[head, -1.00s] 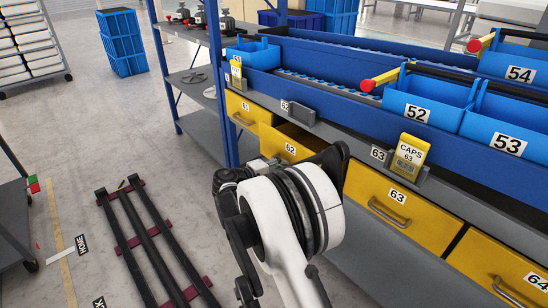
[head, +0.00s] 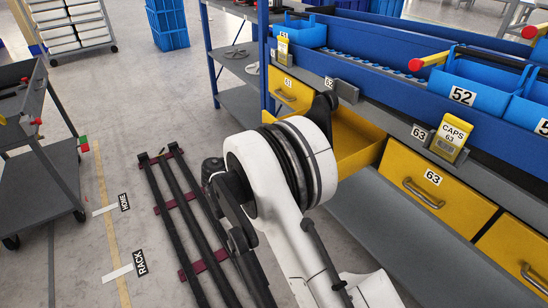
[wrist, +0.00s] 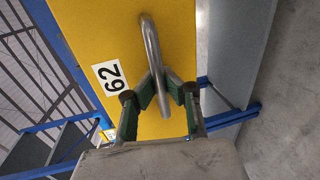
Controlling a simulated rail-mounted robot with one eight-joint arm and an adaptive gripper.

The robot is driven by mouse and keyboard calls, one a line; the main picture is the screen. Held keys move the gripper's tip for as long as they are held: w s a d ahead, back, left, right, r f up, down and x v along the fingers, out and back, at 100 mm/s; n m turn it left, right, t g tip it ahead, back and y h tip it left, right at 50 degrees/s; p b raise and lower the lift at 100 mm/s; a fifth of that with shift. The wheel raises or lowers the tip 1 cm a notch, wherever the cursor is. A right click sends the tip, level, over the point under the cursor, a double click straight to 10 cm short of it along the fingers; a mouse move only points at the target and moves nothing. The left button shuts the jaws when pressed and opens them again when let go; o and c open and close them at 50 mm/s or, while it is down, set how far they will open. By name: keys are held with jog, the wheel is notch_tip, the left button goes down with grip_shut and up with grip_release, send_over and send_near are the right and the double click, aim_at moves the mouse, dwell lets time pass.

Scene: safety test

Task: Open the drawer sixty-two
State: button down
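Drawer sixty-two (head: 358,140) is yellow and stands pulled out from the grey and blue bench in the head view, its inside partly showing. My arm hides its front there. In the wrist view its yellow front (wrist: 185,50) fills the middle, with the white label 62 (wrist: 110,77). Its grey metal bar handle (wrist: 151,45) passes between the fingers of my gripper (wrist: 163,84). The green-padded fingers are closed in on both sides of the bar near its lower end. In the head view my gripper is hidden behind my arm.
Closed drawer 63 (head: 425,180) is right of drawer 62, and drawer 61 (head: 292,90) is left of it. Blue bins (head: 470,92) stand above. A dark cart (head: 45,165) stands at the left. Grey floor (head: 125,215) lies between the cart and the dark rails (head: 185,215).

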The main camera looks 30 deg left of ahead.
dwell(0.3)
jog(key=c, duration=1.8)
grip_release()
jog(key=shift+o, duration=0.2)
jog(key=v, duration=1.2)
